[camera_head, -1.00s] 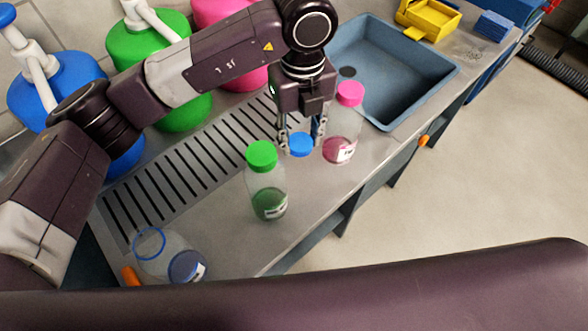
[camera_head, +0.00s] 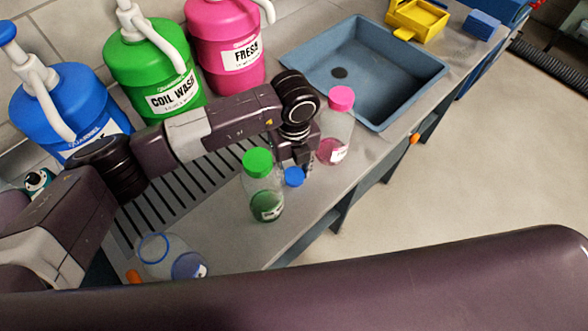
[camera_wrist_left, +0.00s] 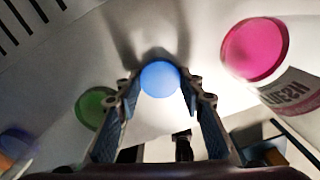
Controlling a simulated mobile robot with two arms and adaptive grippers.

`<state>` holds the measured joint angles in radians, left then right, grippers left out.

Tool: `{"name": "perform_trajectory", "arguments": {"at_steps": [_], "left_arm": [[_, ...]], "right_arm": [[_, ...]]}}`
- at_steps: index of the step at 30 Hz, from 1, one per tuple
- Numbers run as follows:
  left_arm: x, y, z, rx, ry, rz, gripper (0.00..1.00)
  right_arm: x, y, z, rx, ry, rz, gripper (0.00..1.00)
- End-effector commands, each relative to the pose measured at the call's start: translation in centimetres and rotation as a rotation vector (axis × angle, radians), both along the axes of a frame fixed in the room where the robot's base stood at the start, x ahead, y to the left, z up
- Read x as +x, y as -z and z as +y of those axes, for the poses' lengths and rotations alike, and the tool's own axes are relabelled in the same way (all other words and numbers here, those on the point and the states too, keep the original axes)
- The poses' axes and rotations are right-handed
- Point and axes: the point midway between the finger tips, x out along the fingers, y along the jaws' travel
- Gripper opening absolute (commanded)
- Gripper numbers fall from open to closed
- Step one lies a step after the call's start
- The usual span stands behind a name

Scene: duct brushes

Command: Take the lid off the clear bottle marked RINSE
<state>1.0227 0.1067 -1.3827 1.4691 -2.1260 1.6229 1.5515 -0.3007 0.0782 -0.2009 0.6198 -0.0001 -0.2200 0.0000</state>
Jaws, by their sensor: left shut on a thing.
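A clear bottle with a blue ring around its open mouth and blue liquid low inside (camera_head: 152,248) stands at the lower left of the counter. Its label is too small to read. A blue lid (camera_head: 294,177) is away from it, between a green-capped bottle and a pink-capped bottle. My left gripper (camera_head: 301,165) is shut on this blue lid. In the left wrist view the lid (camera_wrist_left: 160,79) sits between the two fingertips. Whether it touches the counter is unclear. My right gripper is out of view.
The green-capped bottle (camera_head: 264,190) and the pink-capped bottle (camera_head: 338,125) stand close on either side of my left gripper. Large blue (camera_head: 70,100), green (camera_head: 150,68) and pink (camera_head: 230,42) containers stand behind. A sink (camera_head: 365,70) lies beyond.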

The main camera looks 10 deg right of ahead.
Motion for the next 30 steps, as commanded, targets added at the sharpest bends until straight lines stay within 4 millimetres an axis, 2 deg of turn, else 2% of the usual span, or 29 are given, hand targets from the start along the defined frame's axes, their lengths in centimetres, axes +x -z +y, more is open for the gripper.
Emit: {"name": "perform_trajectory", "arguments": {"at_steps": [5,6,10,18,21,23,30], "left_arm": [[0.0,0.5,0.0,0.0,0.0,0.0,0.06],[0.0,0.4,0.0,0.0,0.0,0.0,0.38],[0.0,0.3,0.0,0.0,0.0,0.001,0.52],[0.0,0.2,0.0,0.0,0.0,0.0,0.53],[0.0,-0.2,0.0,0.0,0.0,0.0,0.53],[0.1,-0.6,-0.1,-0.002,0.001,-0.001,0.53],[0.2,-5.4,-0.1,-0.003,0.002,-0.006,0.53]], "right_arm": [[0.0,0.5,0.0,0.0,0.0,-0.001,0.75],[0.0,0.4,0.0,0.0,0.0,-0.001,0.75],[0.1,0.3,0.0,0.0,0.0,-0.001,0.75],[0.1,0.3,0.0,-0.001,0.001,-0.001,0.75],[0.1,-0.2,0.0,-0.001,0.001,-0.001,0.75],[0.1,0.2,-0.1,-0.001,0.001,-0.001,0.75],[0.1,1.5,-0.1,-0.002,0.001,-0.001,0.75]]}}
